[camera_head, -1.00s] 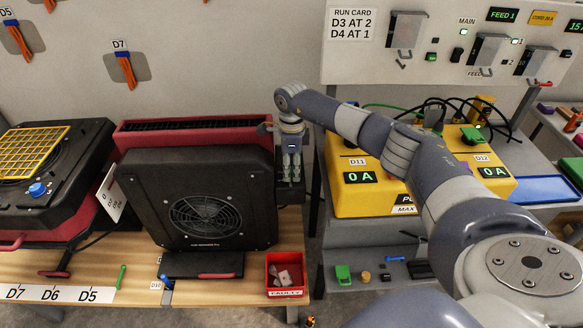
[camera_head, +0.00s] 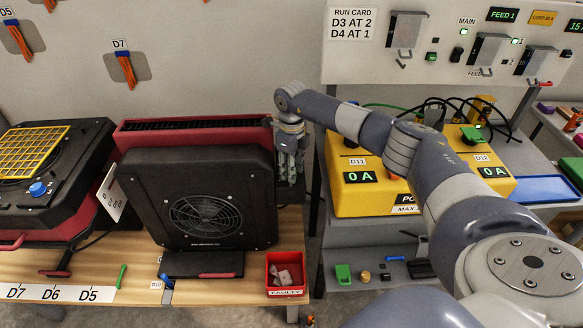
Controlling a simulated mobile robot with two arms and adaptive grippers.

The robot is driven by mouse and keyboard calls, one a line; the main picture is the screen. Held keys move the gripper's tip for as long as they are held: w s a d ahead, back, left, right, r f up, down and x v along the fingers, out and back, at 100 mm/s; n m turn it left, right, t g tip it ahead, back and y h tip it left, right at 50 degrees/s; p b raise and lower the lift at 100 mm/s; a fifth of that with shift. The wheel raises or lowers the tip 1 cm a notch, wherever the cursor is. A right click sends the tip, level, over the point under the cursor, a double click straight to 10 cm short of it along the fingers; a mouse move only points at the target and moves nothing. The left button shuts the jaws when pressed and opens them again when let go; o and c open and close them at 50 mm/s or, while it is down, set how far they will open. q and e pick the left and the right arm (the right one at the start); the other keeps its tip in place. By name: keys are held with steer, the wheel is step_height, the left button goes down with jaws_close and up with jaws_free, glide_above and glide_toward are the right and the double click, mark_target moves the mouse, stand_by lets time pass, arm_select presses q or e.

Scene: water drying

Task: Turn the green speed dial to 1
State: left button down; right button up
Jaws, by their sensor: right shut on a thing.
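My right gripper (camera_head: 291,165) is at the right side of a black-fronted fan unit (camera_head: 205,212) with a red body (camera_head: 165,126). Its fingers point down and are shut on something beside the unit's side. I cannot make out what they hold; no green dial shows there, and that side faces away from the view. My left gripper is not in view.
A black unit with a yellow grille (camera_head: 32,152) and blue knob (camera_head: 38,189) stands at the left. A red bin (camera_head: 287,274) sits at the bench edge. A yellow power box (camera_head: 365,197) is at the right, under my right arm. A run card (camera_head: 352,24) hangs above.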

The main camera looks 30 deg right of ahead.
stand_by(0.3)
steer(key=o, duration=1.1)
steer(key=shift+c, duration=0.2)
steer(key=shift+r, duration=0.1)
step_height(320, 180, up, 12)
